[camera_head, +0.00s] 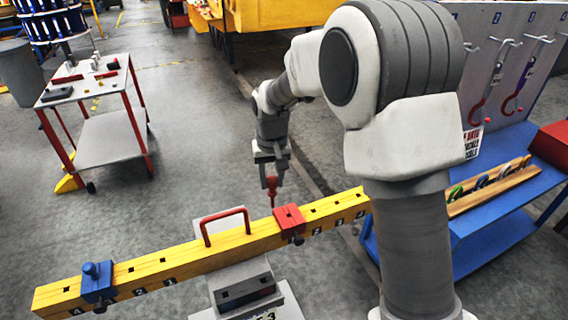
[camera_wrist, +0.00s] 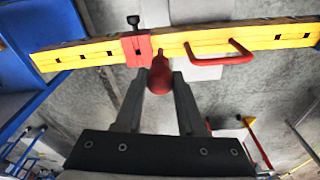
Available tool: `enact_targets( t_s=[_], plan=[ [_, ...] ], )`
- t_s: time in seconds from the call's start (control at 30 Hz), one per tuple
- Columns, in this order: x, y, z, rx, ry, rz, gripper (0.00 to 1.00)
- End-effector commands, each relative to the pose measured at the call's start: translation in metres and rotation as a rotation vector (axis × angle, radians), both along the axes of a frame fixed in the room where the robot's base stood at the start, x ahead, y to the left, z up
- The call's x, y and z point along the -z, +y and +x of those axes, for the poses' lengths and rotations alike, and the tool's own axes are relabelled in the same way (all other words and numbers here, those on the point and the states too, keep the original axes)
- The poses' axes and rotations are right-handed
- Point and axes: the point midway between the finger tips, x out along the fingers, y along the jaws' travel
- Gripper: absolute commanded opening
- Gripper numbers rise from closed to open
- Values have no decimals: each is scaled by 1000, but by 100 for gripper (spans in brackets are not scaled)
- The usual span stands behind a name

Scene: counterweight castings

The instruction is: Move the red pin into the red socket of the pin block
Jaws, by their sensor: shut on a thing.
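My gripper (camera_head: 270,160) is shut on the red pin (camera_head: 272,187), which hangs upright below the fingers. In the wrist view the red pin (camera_wrist: 160,75) sits between the two fingers (camera_wrist: 157,92). Its lower end is close to the red block (camera_head: 289,218) on the yellow beam; I cannot tell whether they touch. The red block also shows in the wrist view (camera_wrist: 137,50). A dark block with square holes (camera_head: 246,292) stands on the grey stand in front of the beam. I cannot tell for certain that it is the pin block, nor make out a red socket.
The yellow beam (camera_head: 190,262) runs across the front, with a red handle (camera_head: 225,225) and a blue block holding a blue pin (camera_head: 97,281). A cart (camera_head: 95,92) stands at the back left, a blue bench (camera_head: 500,200) at right. The floor between is clear.

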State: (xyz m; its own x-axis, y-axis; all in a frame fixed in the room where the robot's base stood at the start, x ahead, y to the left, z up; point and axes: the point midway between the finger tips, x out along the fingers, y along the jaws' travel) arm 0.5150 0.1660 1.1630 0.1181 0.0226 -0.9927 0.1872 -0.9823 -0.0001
Motion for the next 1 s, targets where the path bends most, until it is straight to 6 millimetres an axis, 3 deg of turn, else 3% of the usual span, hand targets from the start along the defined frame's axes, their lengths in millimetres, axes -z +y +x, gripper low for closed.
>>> enact_targets(
  t_s=[0.03, 0.2, 0.4, 0.6, 1.0],
  plan=[
    [-7, 8, -18, -38, 2, -1, 0],
    [-6, 23, -69, -145, 1, -1, 0],
    [-3, 29, -109, -225, 0, -2, 0],
    [-2, 30, -122, -253, -1, -1, 0],
    [-1, 30, -121, -252, -1, -1, 0]
  ],
)
